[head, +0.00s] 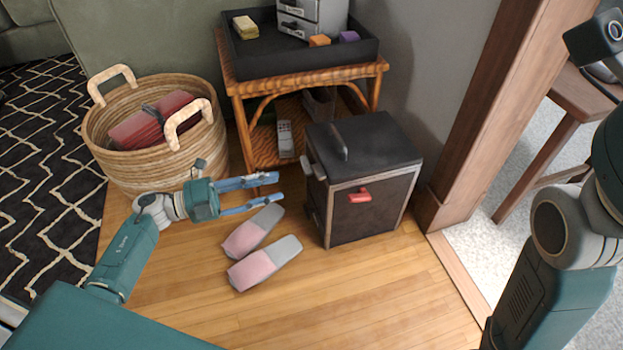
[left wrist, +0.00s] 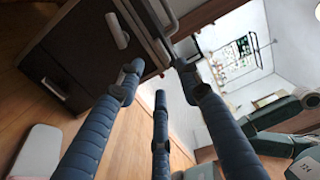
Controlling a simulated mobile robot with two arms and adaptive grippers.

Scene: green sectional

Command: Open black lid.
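In the left wrist view the open fingers (left wrist: 158,78) show with the box (left wrist: 85,45) at upper left. My right arm is at the right edge of the head view; its gripper does not show clearly.
A pair of pink and grey slippers (head: 264,263) lies below my left gripper. A wicker basket (head: 150,165) stands at left. A wooden side table (head: 236,88) with a black tray (head: 262,64) is behind. A wooden door frame (head: 480,120) is at right. The front floor is clear.

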